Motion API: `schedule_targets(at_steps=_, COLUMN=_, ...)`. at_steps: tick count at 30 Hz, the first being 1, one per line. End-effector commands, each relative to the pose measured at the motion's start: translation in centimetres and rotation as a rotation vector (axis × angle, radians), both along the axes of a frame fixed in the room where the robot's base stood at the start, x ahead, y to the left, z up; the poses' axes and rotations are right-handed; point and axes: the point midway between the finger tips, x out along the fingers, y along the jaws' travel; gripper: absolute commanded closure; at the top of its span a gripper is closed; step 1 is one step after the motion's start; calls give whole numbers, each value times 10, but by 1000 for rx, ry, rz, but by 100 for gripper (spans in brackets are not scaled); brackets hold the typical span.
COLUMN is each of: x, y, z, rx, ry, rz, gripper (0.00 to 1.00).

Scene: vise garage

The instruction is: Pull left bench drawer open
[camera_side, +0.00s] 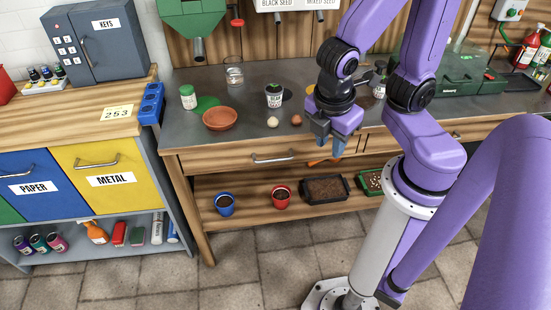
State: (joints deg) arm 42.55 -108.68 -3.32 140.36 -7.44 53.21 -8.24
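The left bench drawer (220,158) has a pale wooden front under the grey bench top, and it looks shut. Its curved metal handle (273,159) sits near the middle of the front, with nothing touching it. My gripper (329,146) points down in front of the bench, to the right of that handle and overlapping the right part of the drawer front in the picture.
A terracotta saucer (220,119), a labelled pot (274,95) and a glass jar (234,75) stand on the bench top. Blue (225,204) and red pots (281,196) stand on the lower shelf. A yellow METAL drawer (120,165) is at left. The floor before the left drawer is clear.

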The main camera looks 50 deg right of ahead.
Motion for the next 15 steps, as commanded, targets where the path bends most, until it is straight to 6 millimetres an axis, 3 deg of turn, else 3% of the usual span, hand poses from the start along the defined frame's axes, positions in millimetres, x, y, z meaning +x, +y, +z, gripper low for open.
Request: schedule_targets(at_steps=15, x=50, y=25, z=-88, rx=-582, ry=188, rz=756, gripper=68)
